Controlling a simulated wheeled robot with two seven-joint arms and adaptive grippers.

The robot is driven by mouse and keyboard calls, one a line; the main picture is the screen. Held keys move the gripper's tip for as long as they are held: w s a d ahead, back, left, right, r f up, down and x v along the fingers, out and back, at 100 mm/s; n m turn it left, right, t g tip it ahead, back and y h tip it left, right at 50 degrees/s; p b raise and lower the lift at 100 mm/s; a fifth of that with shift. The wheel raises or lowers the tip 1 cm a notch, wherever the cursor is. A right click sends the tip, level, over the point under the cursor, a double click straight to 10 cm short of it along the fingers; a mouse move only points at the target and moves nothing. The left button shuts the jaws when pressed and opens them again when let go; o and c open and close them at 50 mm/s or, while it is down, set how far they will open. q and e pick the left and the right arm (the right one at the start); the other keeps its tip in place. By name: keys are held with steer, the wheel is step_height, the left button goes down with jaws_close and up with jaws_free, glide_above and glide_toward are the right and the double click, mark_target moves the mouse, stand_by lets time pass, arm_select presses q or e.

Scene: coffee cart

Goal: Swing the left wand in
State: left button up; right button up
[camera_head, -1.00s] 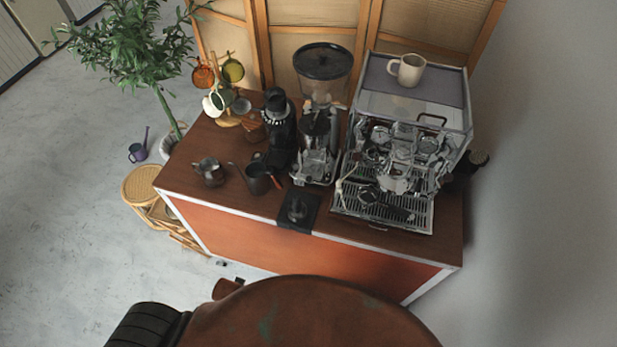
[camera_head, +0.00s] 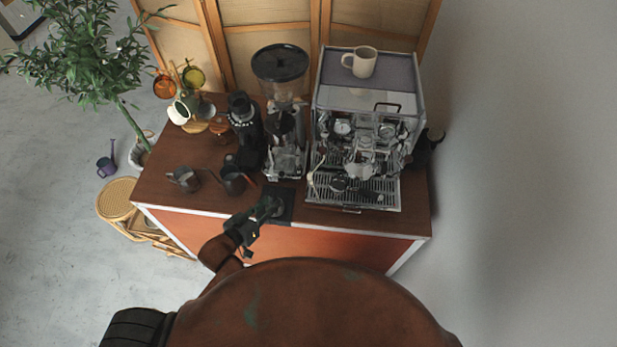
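The espresso machine (camera_head: 365,130) stands on the right of the cart. Its left wand (camera_head: 314,177), thin and pale at the handle, hangs at the machine's left front and angles down outside the drip tray's left end. My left gripper (camera_head: 268,210) is over the cart's front edge by the black mat, to the left of and in front of the wand, apart from it. It is dark and small, and I cannot tell how far its fingers are open. My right gripper is not in view.
The black mat (camera_head: 284,195) lies at the cart's front edge, partly covered by my gripper. A grinder (camera_head: 283,110) stands left of the machine. A cup (camera_head: 362,62) sits on the machine.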

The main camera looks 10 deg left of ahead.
mark_target(311, 179)
arm_select(q)
steer(key=d+r+m+t+h, duration=0.1)
steer(key=d+r+h, duration=0.5)
steer(key=d+r, duration=0.35)
steer(key=x, duration=0.2)
steer(key=p+x, duration=0.1)
steer(key=x, duration=0.1)
steer(key=p+x, duration=0.1)
steer(key=x, duration=0.1)
steer(key=shift+w+a+r, duration=0.15)
steer(key=shift+a+r, duration=0.05)
steer(key=shift+r, duration=0.1)
steer(key=shift+w+d, duration=0.25)
steer(key=shift+w, duration=0.05)
steer(key=shift+c, duration=0.2)
steer(key=c, duration=0.6)
jaws_close()
